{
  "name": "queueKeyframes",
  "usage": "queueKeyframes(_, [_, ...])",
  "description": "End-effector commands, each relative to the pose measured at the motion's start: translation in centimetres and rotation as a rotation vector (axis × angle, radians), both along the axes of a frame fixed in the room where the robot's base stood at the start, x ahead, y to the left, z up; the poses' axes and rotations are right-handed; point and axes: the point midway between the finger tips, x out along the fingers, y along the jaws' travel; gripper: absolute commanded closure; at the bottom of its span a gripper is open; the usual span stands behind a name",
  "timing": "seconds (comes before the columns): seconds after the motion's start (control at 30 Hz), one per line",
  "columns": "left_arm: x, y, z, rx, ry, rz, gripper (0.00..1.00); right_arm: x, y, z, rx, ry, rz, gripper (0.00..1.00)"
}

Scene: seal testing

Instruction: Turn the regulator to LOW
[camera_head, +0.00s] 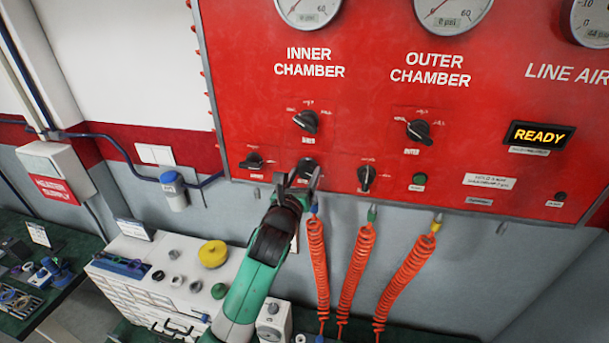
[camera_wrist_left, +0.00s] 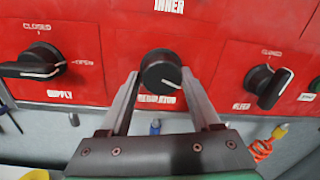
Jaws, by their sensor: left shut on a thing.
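The regulator (camera_wrist_left: 160,70) is a round black knob on the red panel, in the middle of the left wrist view. Its white mark points down and slightly right. The label below it is partly covered by my gripper. In the head view the knob (camera_head: 307,166) sits in the lower row under INNER CHAMBER. My left gripper (camera_head: 297,178) reaches up to it, with one finger on each side. In the left wrist view the fingers (camera_wrist_left: 160,76) are shut on the knob's sides. No LOW marking is readable. My right gripper is not in view.
The black supply handle (camera_wrist_left: 35,65) is left of the knob and another black handle (camera_wrist_left: 269,86) is right. The inner chamber selector (camera_head: 306,121) is just above. Coiled orange hoses (camera_head: 318,265) hang below. A READY display (camera_head: 539,135) glows at right.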

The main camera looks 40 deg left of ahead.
Motion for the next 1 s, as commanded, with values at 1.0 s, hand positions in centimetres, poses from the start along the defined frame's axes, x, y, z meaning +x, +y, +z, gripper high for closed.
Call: queueKeyframes(1.0, [0.25, -0.63, 0.24, -0.584, -0.329, -0.01, 0.92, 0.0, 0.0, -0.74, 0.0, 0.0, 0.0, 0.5])
